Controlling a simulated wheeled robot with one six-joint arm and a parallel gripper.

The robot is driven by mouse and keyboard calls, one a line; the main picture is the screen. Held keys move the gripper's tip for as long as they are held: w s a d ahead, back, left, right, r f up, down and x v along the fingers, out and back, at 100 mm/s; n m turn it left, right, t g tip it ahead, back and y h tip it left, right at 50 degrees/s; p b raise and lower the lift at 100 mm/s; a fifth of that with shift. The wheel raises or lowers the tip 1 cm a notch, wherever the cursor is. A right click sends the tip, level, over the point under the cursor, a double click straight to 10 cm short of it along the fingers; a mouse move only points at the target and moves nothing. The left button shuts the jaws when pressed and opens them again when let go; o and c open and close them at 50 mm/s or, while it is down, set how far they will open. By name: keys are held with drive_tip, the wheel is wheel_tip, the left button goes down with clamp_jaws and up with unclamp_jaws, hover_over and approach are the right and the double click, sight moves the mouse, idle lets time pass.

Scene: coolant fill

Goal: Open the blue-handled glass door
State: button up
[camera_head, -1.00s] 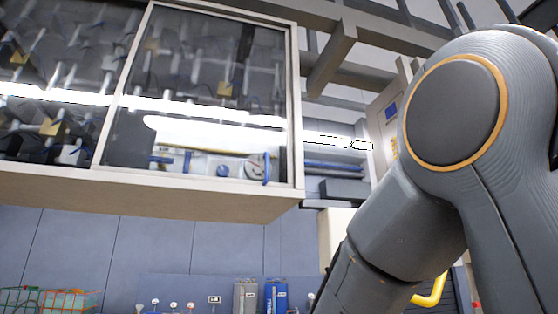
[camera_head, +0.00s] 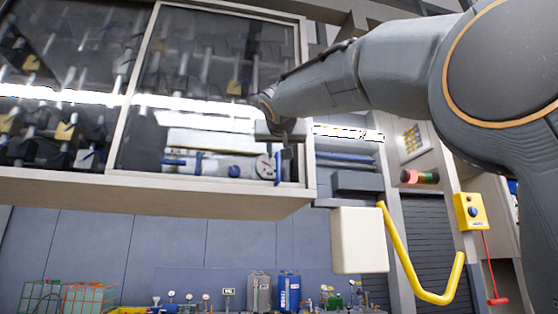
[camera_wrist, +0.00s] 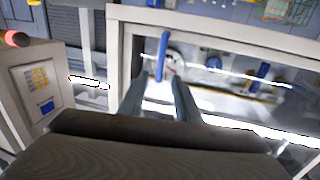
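The glass door (camera_head: 200,75) is the right-hand pane of a wall cabinet with pale frames, and it looks shut. Its short blue handle (camera_head: 278,168) stands upright near the door's lower right corner. My gripper (camera_head: 287,148) is in front of that corner, just above the handle in the head view. In the wrist view, my gripper's two fingers (camera_wrist: 158,86) are apart. The blue handle (camera_wrist: 161,56) shows just beyond the fingertips, in line with the gap. I cannot tell whether the fingers touch it. Behind the glass are pipes and a gauge.
Right of the cabinet are a white box (camera_head: 359,240), a bent yellow pipe (camera_head: 412,270) and a yellow switch box (camera_head: 470,211). Wire baskets (camera_head: 88,298) and blue and grey canisters (camera_head: 289,290) stand below.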

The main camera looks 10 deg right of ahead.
sight(278, 162)
drive_tip(key=shift+w+d+f+p, duration=0.1)
drive_tip(key=shift+w+d+p, duration=0.15)
drive_tip(key=shift+w+p, duration=0.65)
drive_tip(key=shift+w+d+r+p, duration=0.15)
drive_tip(key=shift+w+p, duration=0.25)
drive_tip(key=shift+w, duration=1.05)
drive_tip(key=shift+w+d+f+p, duration=0.15)
drive_tip(key=shift+w+d+p, duration=0.15)
drive_tip(key=shift+w+p, duration=0.6)
drive_tip(key=shift+w+b, duration=0.25)
drive_tip(key=shift+b, duration=0.05)
clamp_jaws()
